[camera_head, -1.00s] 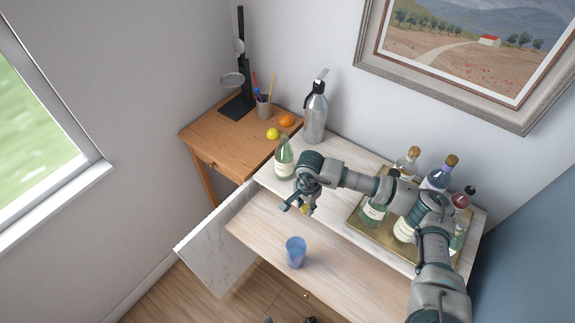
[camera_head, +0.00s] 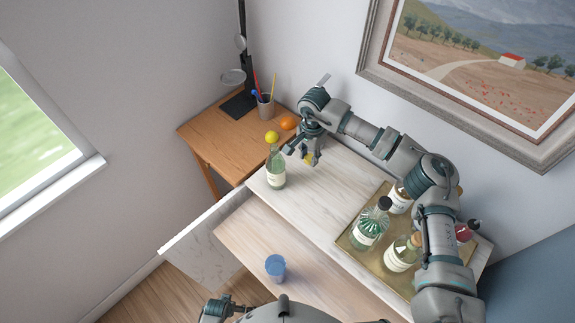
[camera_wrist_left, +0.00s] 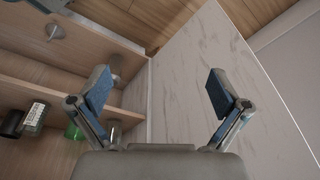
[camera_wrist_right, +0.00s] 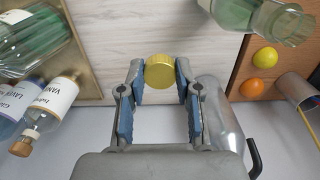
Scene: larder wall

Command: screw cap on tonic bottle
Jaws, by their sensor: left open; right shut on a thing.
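The tonic bottle (camera_head: 276,172), clear green glass with a pale label, stands upright on the pale marble top near its left end. Its open, uncapped mouth shows at the upper right of the right wrist view (camera_wrist_right: 292,22). My right gripper (camera_head: 304,156) is shut on the yellow cap (camera_wrist_right: 160,72), held between its fingertips. The cap also shows in the head view (camera_head: 309,159), right of the bottle and apart from it. My left gripper (camera_head: 218,309) is at the bottom of the head view. In the left wrist view its fingers (camera_wrist_left: 160,92) are spread with nothing between them.
A brass tray (camera_head: 349,241) with several bottles stands on the right. A blue cup (camera_head: 275,267) stands on the lower wooden surface. A lemon (camera_head: 272,137) and an orange (camera_head: 288,123) lie on the wooden side table. A metal siphon (camera_wrist_right: 218,112) is close to the right gripper.

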